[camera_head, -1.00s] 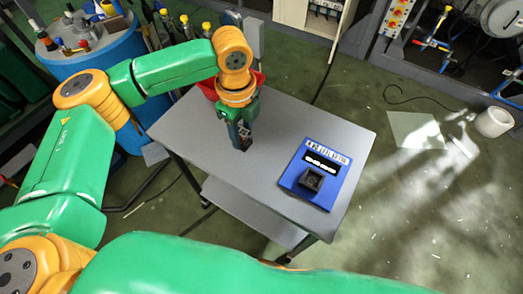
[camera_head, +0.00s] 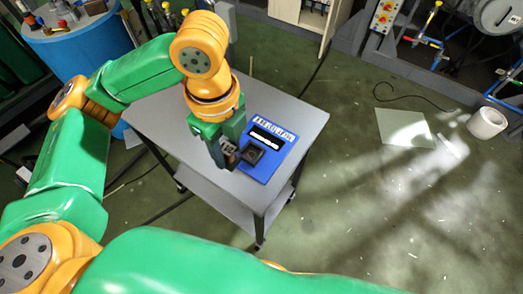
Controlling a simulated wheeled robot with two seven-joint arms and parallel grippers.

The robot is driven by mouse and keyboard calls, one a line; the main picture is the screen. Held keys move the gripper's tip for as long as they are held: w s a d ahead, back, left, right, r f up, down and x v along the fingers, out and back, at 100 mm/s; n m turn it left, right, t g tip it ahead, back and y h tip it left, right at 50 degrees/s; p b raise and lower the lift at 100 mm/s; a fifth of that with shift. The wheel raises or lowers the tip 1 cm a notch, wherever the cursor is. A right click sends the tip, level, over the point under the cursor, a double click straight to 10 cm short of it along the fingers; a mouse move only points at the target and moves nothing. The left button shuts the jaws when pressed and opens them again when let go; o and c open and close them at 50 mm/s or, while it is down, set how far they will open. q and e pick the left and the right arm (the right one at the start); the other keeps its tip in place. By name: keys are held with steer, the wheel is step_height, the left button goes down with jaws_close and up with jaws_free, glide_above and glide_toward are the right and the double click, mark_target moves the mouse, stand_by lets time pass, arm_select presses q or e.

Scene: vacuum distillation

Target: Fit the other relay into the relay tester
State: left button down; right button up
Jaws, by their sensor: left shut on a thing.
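The blue relay tester (camera_head: 288,151) lies on the grey table, with a white label strip, a light display and a dark square socket (camera_head: 252,154) at its near left. My left gripper (camera_head: 224,155) points down just left of the socket, close to the tester's left edge. It is shut on a small dark thing, apparently the relay, mostly hidden by the fingers. I cannot tell whether it touches the tester. No other relay can be made out. My right gripper is not in view.
The grey table (camera_head: 302,112) has bare room behind the tester and to the left of my gripper. A blue drum (camera_head: 90,48) with bottles stands behind at the left.

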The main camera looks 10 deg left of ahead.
arm_select(q)
steer(key=w+f, duration=0.2)
steer(key=w+d+f, duration=0.1)
steer(key=w+f, duration=0.1)
steer(key=w, duration=0.1)
steer(key=w+f, duration=0.2)
steer(key=w, duration=0.1)
steer(key=shift+d+f, duration=0.3)
steer(key=f, duration=0.2)
steer(key=w+f, duration=0.1)
steer(key=f, duration=0.1)
steer(key=shift+f, duration=0.1)
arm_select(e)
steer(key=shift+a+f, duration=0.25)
arm_select(q)
steer(key=shift+c, duration=2.2)
jaws_free()
steer(key=shift+f, duration=0.15)
step_height(320, 180, up, 12)
steer(key=shift+r, duration=0.2)
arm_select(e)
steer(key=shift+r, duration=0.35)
